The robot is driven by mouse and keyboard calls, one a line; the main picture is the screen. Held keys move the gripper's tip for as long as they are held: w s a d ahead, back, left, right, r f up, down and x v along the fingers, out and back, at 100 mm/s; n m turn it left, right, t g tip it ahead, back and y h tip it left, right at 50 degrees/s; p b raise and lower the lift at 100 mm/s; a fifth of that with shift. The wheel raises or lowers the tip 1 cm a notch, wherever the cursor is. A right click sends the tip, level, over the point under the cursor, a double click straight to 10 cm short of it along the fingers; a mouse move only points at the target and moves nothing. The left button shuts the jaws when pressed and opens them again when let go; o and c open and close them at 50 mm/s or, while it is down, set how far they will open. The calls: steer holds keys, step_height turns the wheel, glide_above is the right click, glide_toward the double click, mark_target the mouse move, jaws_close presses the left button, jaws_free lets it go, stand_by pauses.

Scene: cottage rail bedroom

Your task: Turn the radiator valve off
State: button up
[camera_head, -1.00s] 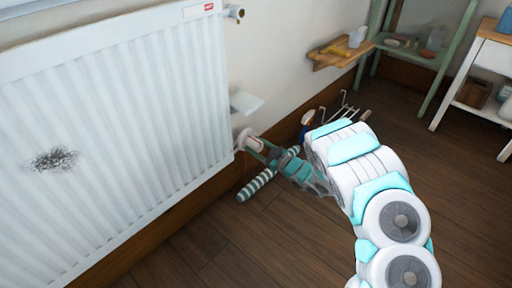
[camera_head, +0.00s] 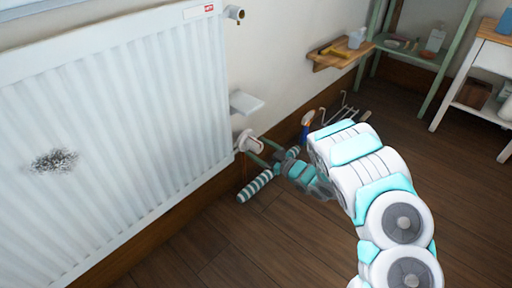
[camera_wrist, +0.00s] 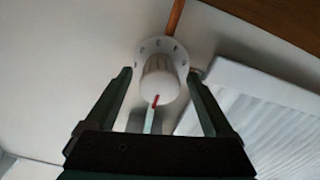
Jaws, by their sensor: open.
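The radiator valve (camera_head: 249,142) is a white round knob low at the right end of the white radiator (camera_head: 120,130). In the wrist view, the valve knob (camera_wrist: 160,80) shows a ring of dark marks around its base and a red pointer line toward the bottom of the picture. My gripper (camera_head: 257,147) is open at the knob's front. In the wrist view, the fingers of my gripper (camera_wrist: 160,72) stand on either side of the knob, with gaps visible. I cannot tell how far the fingertips reach along it. The numbers are too small to read.
A small white shelf (camera_head: 246,102) juts out just above the valve. A spray bottle (camera_head: 306,124) and a wire rack (camera_head: 345,108) stand by the wall. A wooden shelf (camera_head: 340,56) is further right.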

mark_target(260, 150)
steer(key=v, duration=0.6)
steer(key=shift+s+d, duration=0.1)
steer(key=shift+d, duration=0.05)
